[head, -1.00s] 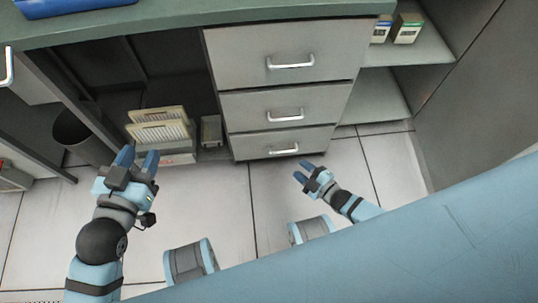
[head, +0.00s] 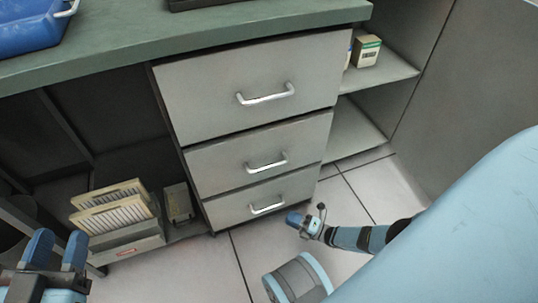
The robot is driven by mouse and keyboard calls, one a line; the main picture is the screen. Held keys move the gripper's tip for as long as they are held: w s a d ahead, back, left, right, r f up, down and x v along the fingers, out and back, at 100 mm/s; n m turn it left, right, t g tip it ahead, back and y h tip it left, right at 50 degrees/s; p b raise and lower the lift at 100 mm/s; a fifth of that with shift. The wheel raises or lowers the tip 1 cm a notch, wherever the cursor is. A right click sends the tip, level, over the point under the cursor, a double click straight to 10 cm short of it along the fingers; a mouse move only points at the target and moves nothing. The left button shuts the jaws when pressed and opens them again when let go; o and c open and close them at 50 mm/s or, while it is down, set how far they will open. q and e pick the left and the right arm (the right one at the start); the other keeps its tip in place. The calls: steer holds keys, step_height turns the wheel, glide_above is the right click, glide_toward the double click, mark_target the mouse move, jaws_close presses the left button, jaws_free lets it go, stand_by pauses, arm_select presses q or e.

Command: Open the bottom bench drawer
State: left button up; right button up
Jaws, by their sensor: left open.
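The bench drawer unit has three grey drawers with silver bar handles, all closed. My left gripper (head: 57,250) is at the lower left, open and empty, well away from the drawers. My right gripper (head: 300,218) is low, to the right of the bottom drawer's handle and apart from it. It is too small and turned to tell whether its jaws are open.
The green bench top (head: 190,38) overhangs the drawers, with a blue tray (head: 25,32) on it. A holder with upright cards (head: 115,215) stands left of the drawers, beside a small box (head: 178,203). Shelves (head: 385,68) with small boxes are to the right.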

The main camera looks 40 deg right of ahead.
mark_target(270, 208)
steer(key=x, duration=0.8)
steer(key=shift+w+a+b, duration=0.25)
steer(key=shift+w+b, duration=0.1)
steer(key=shift+b, duration=0.05)
jaws_close()
